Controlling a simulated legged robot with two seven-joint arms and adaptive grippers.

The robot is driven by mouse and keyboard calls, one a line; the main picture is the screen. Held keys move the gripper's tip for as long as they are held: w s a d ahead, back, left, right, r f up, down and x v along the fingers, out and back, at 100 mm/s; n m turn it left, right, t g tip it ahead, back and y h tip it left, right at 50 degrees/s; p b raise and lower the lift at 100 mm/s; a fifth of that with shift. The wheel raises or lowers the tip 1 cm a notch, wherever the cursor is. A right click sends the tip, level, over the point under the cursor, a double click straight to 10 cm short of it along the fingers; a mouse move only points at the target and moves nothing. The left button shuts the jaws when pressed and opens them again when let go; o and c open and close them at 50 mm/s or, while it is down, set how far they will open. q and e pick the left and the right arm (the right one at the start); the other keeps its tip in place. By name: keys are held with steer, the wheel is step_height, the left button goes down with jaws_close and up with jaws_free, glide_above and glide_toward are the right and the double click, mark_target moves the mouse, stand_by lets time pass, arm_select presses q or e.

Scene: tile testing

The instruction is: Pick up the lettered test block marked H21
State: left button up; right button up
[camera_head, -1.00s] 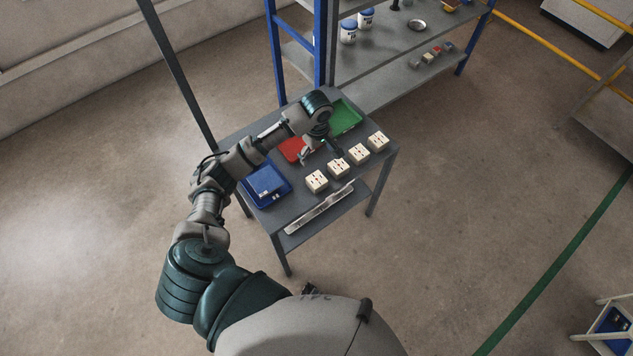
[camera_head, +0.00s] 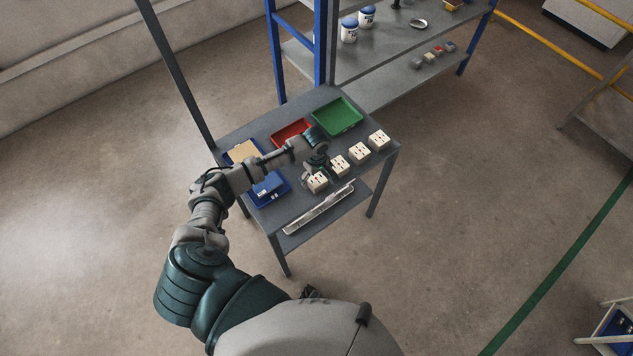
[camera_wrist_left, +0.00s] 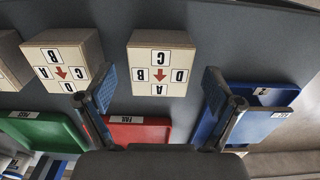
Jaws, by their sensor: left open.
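Several cream test blocks stand in a slanting row on the grey table: the leftmost block (camera_head: 317,184), a second (camera_head: 340,166), a third (camera_head: 358,153) and the far-right one (camera_head: 379,140). My left gripper (camera_head: 313,172) is open and empty at the leftmost block, partly covering it. In the left wrist view, the open fingers (camera_wrist_left: 158,88) stand apart, with that block (camera_wrist_left: 163,60) between and beyond them. Its face shows letters A, B, C, D around a red arrow; a neighbouring block (camera_wrist_left: 64,65) looks alike. I cannot read H21 on any block.
A green tray (camera_head: 337,117) and a red tray (camera_head: 288,133) lie at the table's back. A blue tray (camera_head: 283,184) holding a blue item lies left of the gripper. A shelf (camera_head: 385,52) stands behind.

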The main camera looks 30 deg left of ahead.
arm_select(q)
steer(key=shift+f, duration=0.8)
steer(key=c, duration=1.4)
steer(key=shift+r, duration=0.1)
steer(key=shift+c, duration=0.9)
steer(key=shift+r, duration=0.1)
